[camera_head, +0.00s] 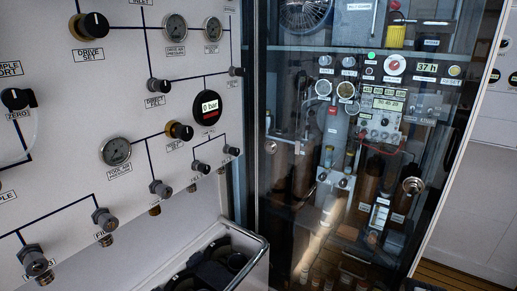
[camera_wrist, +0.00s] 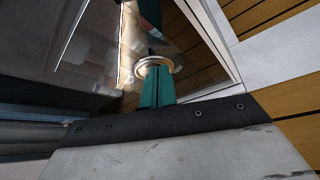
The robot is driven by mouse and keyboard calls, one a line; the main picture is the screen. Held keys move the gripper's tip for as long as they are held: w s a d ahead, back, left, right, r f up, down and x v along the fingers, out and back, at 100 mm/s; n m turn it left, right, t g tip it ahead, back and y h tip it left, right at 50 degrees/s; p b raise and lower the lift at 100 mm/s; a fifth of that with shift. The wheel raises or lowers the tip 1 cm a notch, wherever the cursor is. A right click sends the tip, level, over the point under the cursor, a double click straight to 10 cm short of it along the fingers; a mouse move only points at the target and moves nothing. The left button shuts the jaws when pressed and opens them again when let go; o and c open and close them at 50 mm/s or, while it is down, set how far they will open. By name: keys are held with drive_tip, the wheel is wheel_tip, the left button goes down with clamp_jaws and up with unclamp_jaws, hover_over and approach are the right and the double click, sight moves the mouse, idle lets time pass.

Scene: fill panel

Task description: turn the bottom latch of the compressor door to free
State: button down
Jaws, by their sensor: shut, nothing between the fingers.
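My gripper (camera_wrist: 156,74) shows in the wrist view, with its teal fingers shut together and nothing between them. A round metal latch (camera_wrist: 141,66) with a bright rim sits at the fingertips, on the glass compressor door (camera_wrist: 195,50). The fingers cover part of the latch; I cannot tell whether they touch it or how far it is turned. I cannot tell whether this is the same latch. My gripper is not seen in the head view.
A white panel (camera_head: 80,160) with gauges, knobs and fittings fills the left of the head view. A metal-railed bin (camera_head: 262,245) with dark round openings stands below it. Behind the glass are instruments and cylinders. Wooden floor (camera_wrist: 265,20) shows beyond the door frame.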

drive_tip(key=s+a, duration=0.2)
drive_tip(key=s, duration=0.1)
drive_tip(key=s+a, duration=0.1)
drive_tip(key=s, duration=0.1)
drive_tip(key=shift+a, duration=0.15)
